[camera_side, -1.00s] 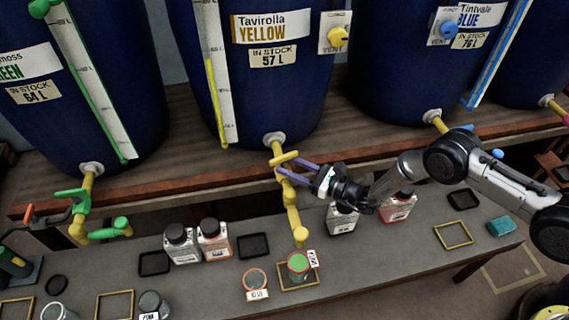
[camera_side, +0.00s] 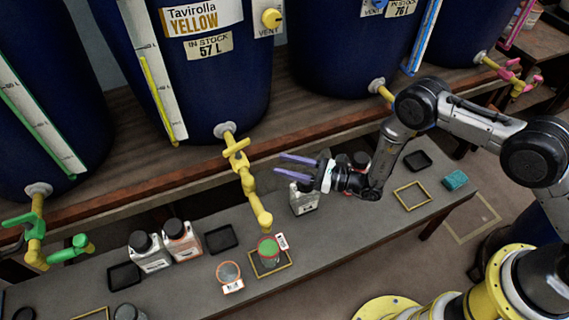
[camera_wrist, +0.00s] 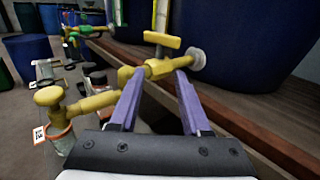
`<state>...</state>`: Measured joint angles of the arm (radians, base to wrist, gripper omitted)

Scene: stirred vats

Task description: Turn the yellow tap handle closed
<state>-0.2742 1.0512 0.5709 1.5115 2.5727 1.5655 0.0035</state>
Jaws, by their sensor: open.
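The yellow tap (camera_side: 246,182) comes out of the Tavirolla YELLOW vat and bends down to a spout. Its handle (camera_side: 236,147) is a yellow bar on top, lying across the pipe in the side view. The handle also shows in the wrist view (camera_wrist: 162,40), upper middle, beyond my fingertips. My gripper (camera_side: 279,167) is open and empty, with two purple fingers pointing at the tap from the right. A gap shows between fingertips and tap in the side view. In the wrist view, my gripper (camera_wrist: 156,82) frames the tap body between its fingers.
Bottles (camera_side: 183,242) stand left, and another bottle (camera_side: 304,198) stands just under my gripper. A green tap (camera_side: 38,235) is at far left. The wooden shelf edge (camera_side: 160,193) runs behind.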

